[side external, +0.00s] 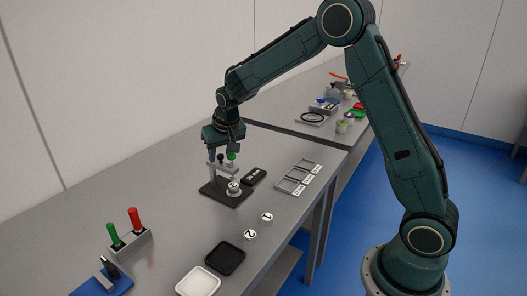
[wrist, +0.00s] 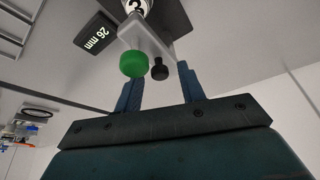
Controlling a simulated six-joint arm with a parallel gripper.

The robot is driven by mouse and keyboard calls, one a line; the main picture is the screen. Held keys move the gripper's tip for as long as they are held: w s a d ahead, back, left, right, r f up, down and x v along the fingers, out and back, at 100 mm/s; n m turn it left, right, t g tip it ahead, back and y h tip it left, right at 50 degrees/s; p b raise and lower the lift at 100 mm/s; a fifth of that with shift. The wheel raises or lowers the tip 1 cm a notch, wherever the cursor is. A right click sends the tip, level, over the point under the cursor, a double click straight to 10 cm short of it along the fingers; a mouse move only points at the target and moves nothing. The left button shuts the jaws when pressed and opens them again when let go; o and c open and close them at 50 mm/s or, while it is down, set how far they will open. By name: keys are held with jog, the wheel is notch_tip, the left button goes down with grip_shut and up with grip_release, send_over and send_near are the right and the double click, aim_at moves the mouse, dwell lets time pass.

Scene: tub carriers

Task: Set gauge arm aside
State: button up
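The gauge stand has a black base (side external: 214,192) on the grey table. Its grey gauge arm (side external: 228,172) stands over the base and carries a green knob (wrist: 133,64) and a black knob (wrist: 159,69). A white numbered piece (side external: 234,188) sits on the base under the arm; its top edge shows in the wrist view (wrist: 135,8). My gripper (wrist: 160,84) is over the stand with its two blue fingers apart, close to the knob end of the gauge arm. The left fingertip is partly hidden behind the green knob. I cannot tell whether either finger touches the arm.
A black "26 mm" plate (side external: 254,177) lies beside the stand. Grey framed trays (side external: 299,178) lie to the right. Two numbered pieces (side external: 267,217) (side external: 250,235), black (side external: 225,259) and white (side external: 198,282) dishes, and a red-and-green-handled holder (side external: 130,243) are nearer the front.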

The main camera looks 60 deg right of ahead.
jog(key=shift+w+f, duration=0.1)
jog(key=shift+f, duration=0.05)
grip_shut()
